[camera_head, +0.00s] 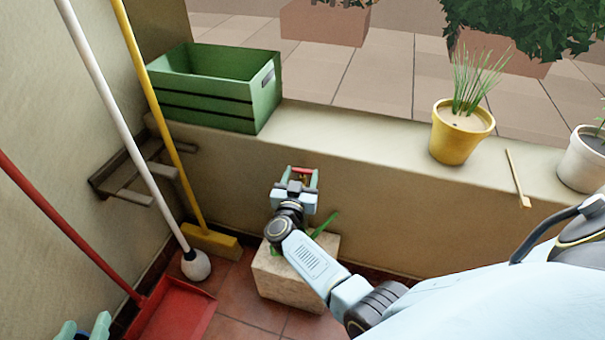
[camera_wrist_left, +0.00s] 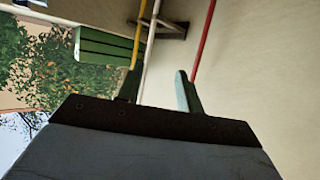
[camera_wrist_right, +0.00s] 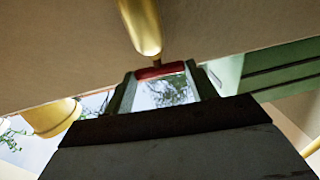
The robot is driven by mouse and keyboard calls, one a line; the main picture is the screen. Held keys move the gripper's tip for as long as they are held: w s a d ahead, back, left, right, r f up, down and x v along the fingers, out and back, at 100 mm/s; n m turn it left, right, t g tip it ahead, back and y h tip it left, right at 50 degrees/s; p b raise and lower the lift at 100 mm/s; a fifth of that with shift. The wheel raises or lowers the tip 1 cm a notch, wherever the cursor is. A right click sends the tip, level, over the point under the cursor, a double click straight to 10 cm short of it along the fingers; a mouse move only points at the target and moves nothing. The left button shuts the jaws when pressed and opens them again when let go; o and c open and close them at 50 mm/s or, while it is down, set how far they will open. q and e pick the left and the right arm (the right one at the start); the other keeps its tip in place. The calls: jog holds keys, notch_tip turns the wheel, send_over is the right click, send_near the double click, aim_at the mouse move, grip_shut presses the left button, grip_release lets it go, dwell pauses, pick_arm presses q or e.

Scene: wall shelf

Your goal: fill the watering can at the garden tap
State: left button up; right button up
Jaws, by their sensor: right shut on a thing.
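The tap's red handle (camera_wrist_right: 162,71) is between the fingers of my right gripper (camera_wrist_right: 160,85), with the brass tap body (camera_wrist_right: 142,25) just beyond. In the head view my right gripper (camera_head: 303,178) is at the low wall's face, shut on the red handle (camera_head: 303,172). A green piece (camera_head: 325,223), probably part of the watering can, shows above the pale stone block (camera_head: 278,278); the rest is hidden behind my right arm. My left gripper (camera_head: 84,329) is at the bottom left corner. In the left wrist view (camera_wrist_left: 158,95) its fingers are apart and empty.
A green crate (camera_head: 205,112), a yellow pot (camera_head: 460,140), a small wooden stick (camera_head: 517,178) and a white pot (camera_head: 582,165) stand or lie on the ledge. A yellow broom (camera_head: 210,240), a white-handled tool (camera_head: 195,265) and a red dustpan (camera_head: 172,308) crowd the left. A slatted bracket (camera_head: 128,195) juts from the wall.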

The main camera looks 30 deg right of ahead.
pick_arm(q)
jog(key=shift+w+d+r+t+h, duration=0.15)
jog(key=shift+w+r+t, duration=0.05)
jog(key=shift+r+t, duration=0.2)
jog(key=shift+w+d+r+t+h, duration=0.2)
jog(key=shift+r+t, duration=0.1)
jog(key=shift+r, duration=0.1)
pick_arm(e)
jog(key=shift+w+m+g+h, duration=0.1)
jog(key=shift+m+g+h, duration=0.6)
jog(key=shift+g, duration=0.1)
jog(key=o, duration=1)
jog(key=shift+a, duration=0.2)
pick_arm(q)
jog(key=s+a+f+g+y+p, duration=0.3)
jog(key=s+a+f+g, duration=0.3)
jog(key=s+f+g, duration=0.4)
jog(key=s, duration=0.2)
jog(key=shift+s+n+g+p, duration=0.3)
jog(key=shift+s+g+p, duration=0.05)
jog(key=shift+s+g, duration=0.05)
pick_arm(e)
jog(key=v, duration=1.3)
pick_arm(q)
jog(key=shift+f+y, duration=0.1)
jog(key=shift+y, duration=0.15)
pick_arm(e)
jog(key=shift+r, duration=0.1)
